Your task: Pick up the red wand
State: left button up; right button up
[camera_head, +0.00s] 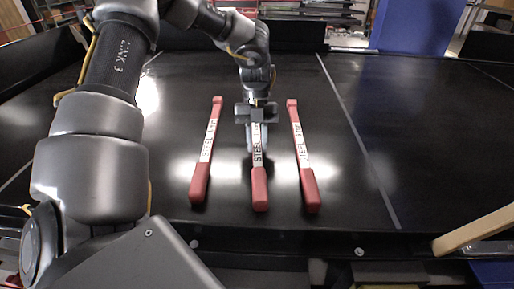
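Three red wands with white labels lie roughly parallel on the black conveyor surface. They are the left wand (200,182), the middle wand (260,189) and the right wand (309,186). My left gripper (257,143) reaches down from above at the upper part of the middle wand. Its fingers are around or just over that wand, and the gripper hides the wand's far end. I cannot tell whether the fingers are closed on it. The left and right wands stand clear of the gripper. My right gripper is not in view.
The black conveyor (430,135) is clear to the right of the wands, past a thin grey line. A dark raised edge runs along the back. A wooden bar (474,231) sticks in at the lower right. A blue panel (412,25) stands behind.

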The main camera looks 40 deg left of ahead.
aim_at(257, 145)
pick_arm(q)
grip_shut()
jog(key=shift+r, duration=0.15)
notch_tip(257, 145, up, 4)
jog(key=shift+w+a+f+b, duration=0.1)
jog(key=shift+b, duration=1)
jog(key=shift+r+p, duration=0.35)
jog(key=shift+r, duration=2.6)
